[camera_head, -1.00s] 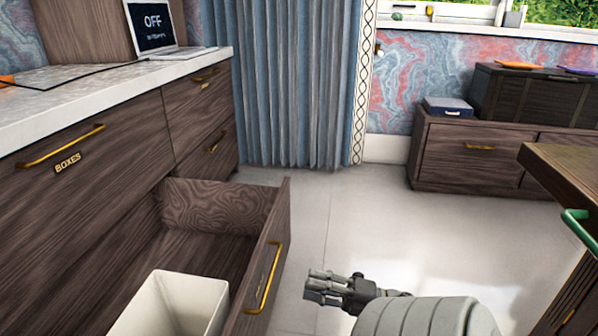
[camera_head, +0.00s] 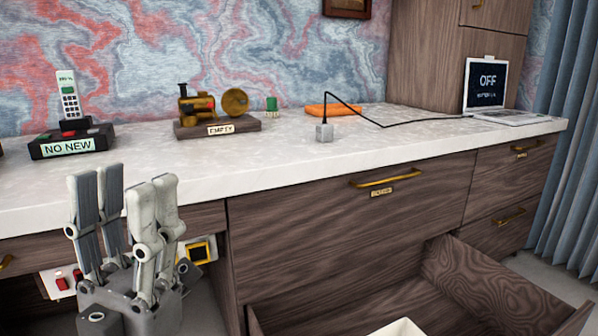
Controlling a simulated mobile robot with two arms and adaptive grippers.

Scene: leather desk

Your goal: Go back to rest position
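My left gripper (camera_head: 125,195) is at the lower left of the head view, with its grey fingers pointing up. A gap shows between its fingers, and nothing is held in them. It is in front of the counter's front edge, apart from the things on top. My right gripper is not in view. An open drawer (camera_head: 475,285) is at the lower right, with the rim of a white bin (camera_head: 400,328) just showing at the bottom edge.
The open drawer juts into the floor space.

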